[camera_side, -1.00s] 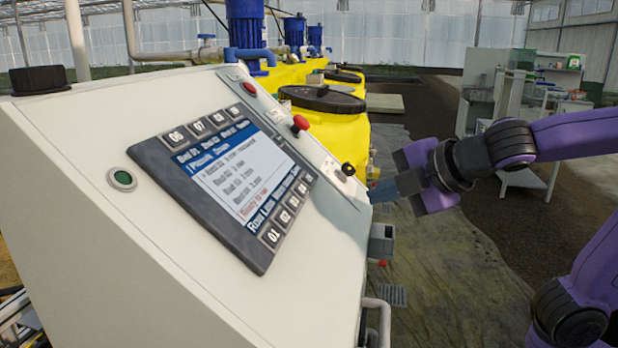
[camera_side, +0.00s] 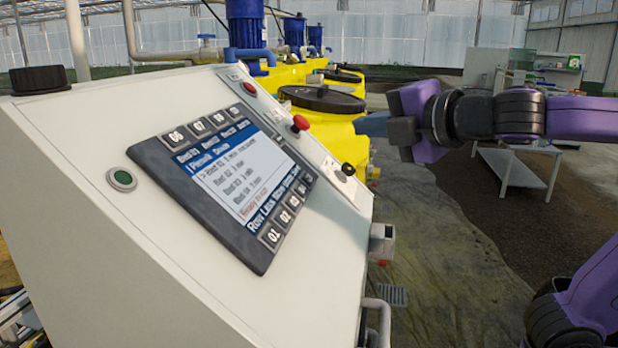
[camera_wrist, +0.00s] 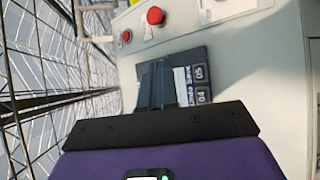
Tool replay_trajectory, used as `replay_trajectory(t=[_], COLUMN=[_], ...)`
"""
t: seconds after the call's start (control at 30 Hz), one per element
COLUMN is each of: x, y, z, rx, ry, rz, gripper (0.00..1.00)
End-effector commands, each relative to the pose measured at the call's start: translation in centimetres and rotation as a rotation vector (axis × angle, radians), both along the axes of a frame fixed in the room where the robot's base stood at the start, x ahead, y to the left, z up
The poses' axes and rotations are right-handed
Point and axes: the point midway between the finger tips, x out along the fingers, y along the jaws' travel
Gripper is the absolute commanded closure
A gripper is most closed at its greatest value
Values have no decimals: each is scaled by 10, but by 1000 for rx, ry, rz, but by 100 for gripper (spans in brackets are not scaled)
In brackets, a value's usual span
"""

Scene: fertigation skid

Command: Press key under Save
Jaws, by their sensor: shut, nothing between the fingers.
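The control panel's display unit (camera_side: 228,175) is a dark frame around a lit screen, on the sloped face of a white cabinet. Keys 06, 07, 08 and more (camera_side: 196,127) run along its top edge, and keys 01, 02 and more (camera_side: 285,216) along its bottom edge. My gripper (camera_side: 362,124) is shut and empty, right of the display and clear of the cabinet. In the wrist view my fingers (camera_wrist: 157,85) hide part of the display unit (camera_wrist: 198,62).
Red buttons (camera_side: 300,123) and a black knob (camera_side: 347,169) stick out on the cabinet's right strip. A green button (camera_side: 122,179) lies left of the display. Yellow tanks (camera_side: 335,130) with blue motors stand behind. Open room lies right of the cabinet.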

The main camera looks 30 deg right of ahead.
Motion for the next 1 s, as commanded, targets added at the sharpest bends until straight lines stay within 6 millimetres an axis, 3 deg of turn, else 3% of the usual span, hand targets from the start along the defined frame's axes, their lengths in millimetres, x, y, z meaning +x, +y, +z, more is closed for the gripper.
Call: replay_trajectory(t=[0.23,0.7,1.0], x=[7,34,41], y=[7,33,41], z=[-12,-54,-66], rx=[-4,-4,-1], ry=[2,3,2], rz=[-2,-2,0], gripper=[100,100,100])
